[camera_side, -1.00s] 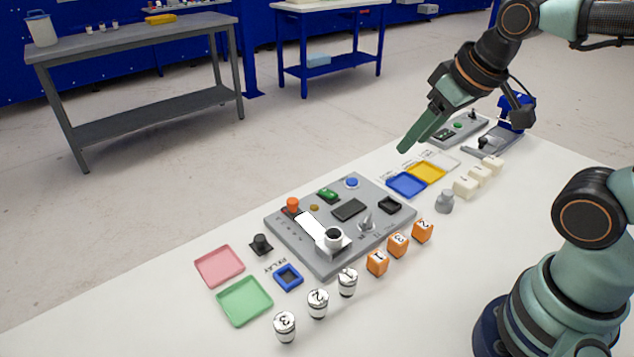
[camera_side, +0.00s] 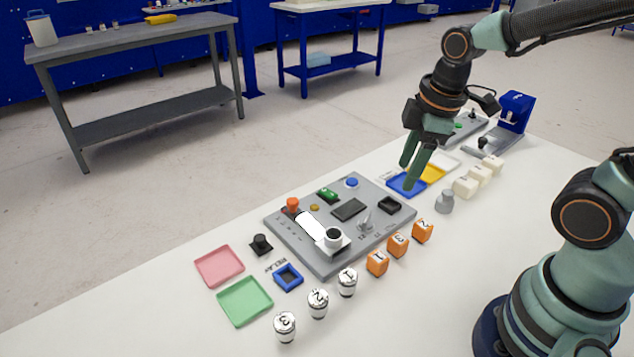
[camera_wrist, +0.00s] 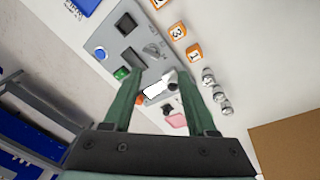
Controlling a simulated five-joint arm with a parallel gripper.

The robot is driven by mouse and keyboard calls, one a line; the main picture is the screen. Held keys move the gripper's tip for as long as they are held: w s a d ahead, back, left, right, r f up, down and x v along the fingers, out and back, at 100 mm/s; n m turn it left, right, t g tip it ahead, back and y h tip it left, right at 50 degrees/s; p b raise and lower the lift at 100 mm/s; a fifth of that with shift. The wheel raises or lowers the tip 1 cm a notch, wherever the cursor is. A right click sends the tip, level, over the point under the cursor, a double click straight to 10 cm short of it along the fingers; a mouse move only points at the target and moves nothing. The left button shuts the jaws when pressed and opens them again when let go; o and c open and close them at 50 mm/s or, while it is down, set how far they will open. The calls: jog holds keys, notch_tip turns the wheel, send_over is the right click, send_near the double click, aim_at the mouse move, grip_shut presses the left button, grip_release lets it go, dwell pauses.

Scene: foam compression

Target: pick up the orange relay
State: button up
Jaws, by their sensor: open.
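Three orange relay cubes stand in a slanting row on the white table at the panel's near right side. Cube 1 (camera_side: 377,263), cube 3 (camera_side: 397,244) and cube 2 (camera_side: 423,231) carry black numerals. In the wrist view cube 1 (camera_wrist: 194,53) and cube 3 (camera_wrist: 176,31) show beyond the fingers, and cube 2 (camera_wrist: 160,4) is cut by the top edge. My gripper (camera_side: 408,175) is open and empty, above the table behind the cubes near the blue tray. Its fingers (camera_wrist: 158,75) also show in the wrist view. A blue-rimmed square socket (camera_side: 288,278) lies beside the word RELAY.
The grey control panel (camera_side: 290,237) bears buttons, a knob and a white piece. Several silver numbered cylinders (camera_side: 318,303) stand in front. Pink (camera_side: 219,266) and green (camera_side: 244,301) trays lie left. A grey knob (camera_side: 444,202) and white blocks (camera_side: 466,187) stand right of the cubes.

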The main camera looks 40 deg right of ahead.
aim_at(399, 238)
jog(key=shift+s+d+f+n+g, duration=0.15)
jog(key=shift+f+n+g, duration=0.3)
jog(key=shift+f+n, duration=1.7)
jog(key=shift+s+a+f+n+g, duration=0.15)
jog(key=shift+f+n+g, duration=0.3)
jog(key=shift+f, duration=3.35)
jog(key=shift+s+d+f+n+g, duration=0.15)
jog(key=shift+f+n+g, duration=0.25)
jog(key=shift+f+n, duration=1.75)
jog(key=shift+f+m, duration=0.8)
jog(key=shift+m, duration=0.05)
grip_shut()
